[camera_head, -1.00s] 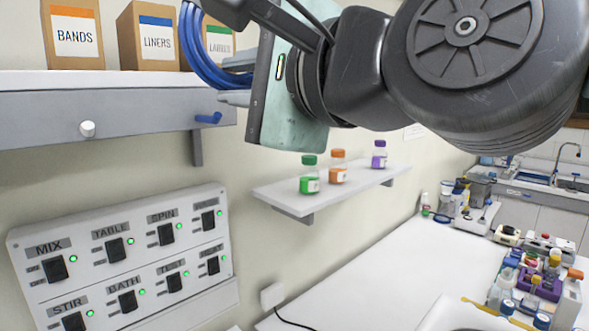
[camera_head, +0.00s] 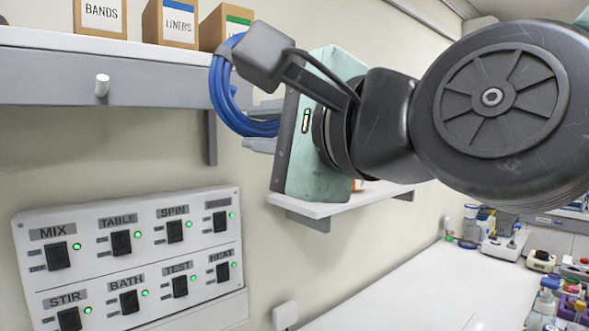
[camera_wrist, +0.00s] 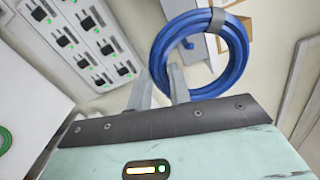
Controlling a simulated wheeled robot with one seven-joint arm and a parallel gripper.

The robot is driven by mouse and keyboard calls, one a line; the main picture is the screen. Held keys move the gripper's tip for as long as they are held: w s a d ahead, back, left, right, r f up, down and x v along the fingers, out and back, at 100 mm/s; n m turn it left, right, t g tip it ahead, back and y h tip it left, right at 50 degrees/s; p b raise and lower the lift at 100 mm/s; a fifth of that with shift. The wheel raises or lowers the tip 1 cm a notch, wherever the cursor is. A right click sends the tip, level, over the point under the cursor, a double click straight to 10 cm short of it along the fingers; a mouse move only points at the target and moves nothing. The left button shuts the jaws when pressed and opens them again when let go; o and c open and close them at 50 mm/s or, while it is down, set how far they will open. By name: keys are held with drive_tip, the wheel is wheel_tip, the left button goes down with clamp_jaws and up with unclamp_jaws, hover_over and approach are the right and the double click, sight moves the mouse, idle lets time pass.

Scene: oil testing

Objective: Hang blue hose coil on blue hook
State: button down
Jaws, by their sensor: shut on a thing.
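The blue hose coil (camera_head: 224,98) is a ring of several loops, and it hangs upright from my gripper (camera_head: 258,128). In the wrist view the coil (camera_wrist: 239,55) has a dark strap, and its lower left part passes between the two grey fingers of my gripper (camera_wrist: 160,70), which are shut on it. The blue hook (camera_wrist: 188,44) shows through the ring's opening in the wrist view. In the head view the hook is hidden behind the coil and gripper. Whether the coil touches the hook, I cannot tell.
A grey-fronted shelf (camera_head: 150,80) with a white peg (camera_head: 102,85) carries several cardboard boxes (camera_head: 171,22). A switch panel (camera_head: 130,255) is on the wall below. A small white shelf (camera_head: 330,208) lies behind my wrist. Part of a green ring (camera_wrist: 4,140) shows in the wrist view.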

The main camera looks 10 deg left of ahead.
drive_tip(key=w+a+f+p, duration=0.2)
drive_tip(key=w+a, duration=0.4)
drive_tip(key=a, duration=0.1)
drive_tip(key=shift+w+a+f+p, duration=0.15)
drive_tip(key=shift+a+f+p, duration=0.1)
drive_tip(key=shift+p, duration=0.05)
idle(1.1)
idle(0.7)
drive_tip(key=c, duration=1.2)
unclamp_jaws()
